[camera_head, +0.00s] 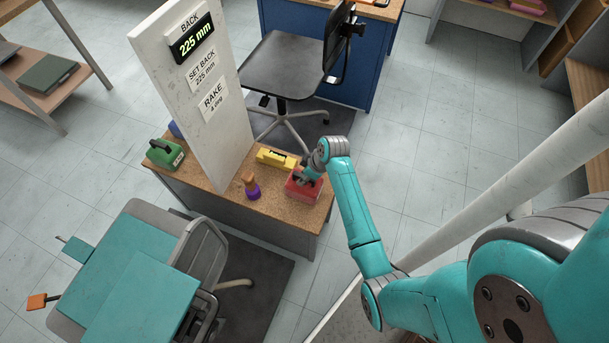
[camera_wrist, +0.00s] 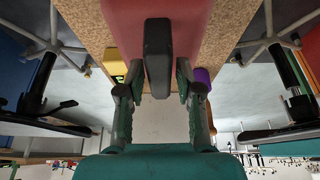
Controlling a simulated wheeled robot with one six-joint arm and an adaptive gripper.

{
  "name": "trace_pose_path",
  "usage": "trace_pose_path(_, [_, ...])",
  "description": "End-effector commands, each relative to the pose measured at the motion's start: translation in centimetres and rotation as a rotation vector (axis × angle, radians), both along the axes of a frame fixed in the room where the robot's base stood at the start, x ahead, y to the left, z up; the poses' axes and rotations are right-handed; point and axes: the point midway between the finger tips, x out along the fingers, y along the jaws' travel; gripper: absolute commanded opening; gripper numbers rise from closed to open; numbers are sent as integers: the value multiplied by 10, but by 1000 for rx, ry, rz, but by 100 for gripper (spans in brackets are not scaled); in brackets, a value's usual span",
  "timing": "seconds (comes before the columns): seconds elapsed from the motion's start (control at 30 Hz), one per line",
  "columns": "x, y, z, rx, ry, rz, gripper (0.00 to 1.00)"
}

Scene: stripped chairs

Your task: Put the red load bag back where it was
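The red load bag (camera_head: 302,190) sits on the right end of the cork-topped bench (camera_head: 283,212). In the wrist view its red body (camera_wrist: 195,25) fills the top middle, with a black handle (camera_wrist: 158,50) facing my gripper. My gripper (camera_head: 312,177) is down at the bag from above. In the wrist view the two fingers of my gripper (camera_wrist: 160,78) stand on either side of the handle, with a small gap showing on each side. The bag's underside is hidden.
On the same bench are a yellow level-like block (camera_head: 276,160), an orange and purple bottle (camera_head: 251,187), a green weight-like box (camera_head: 165,153) and a tall white sign panel (camera_head: 200,100). A teal chair (camera_head: 150,270) stands in front, a grey one (camera_head: 285,68) behind.

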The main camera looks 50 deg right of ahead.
Motion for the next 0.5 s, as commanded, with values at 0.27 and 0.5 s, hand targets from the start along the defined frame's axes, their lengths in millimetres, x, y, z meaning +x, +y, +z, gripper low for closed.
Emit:
trace_pose_path(0.27, [0,0,0,0,0,0,48])
trace_pose_path(0.5, [-5,-3,15,-1,-2,-1,48])
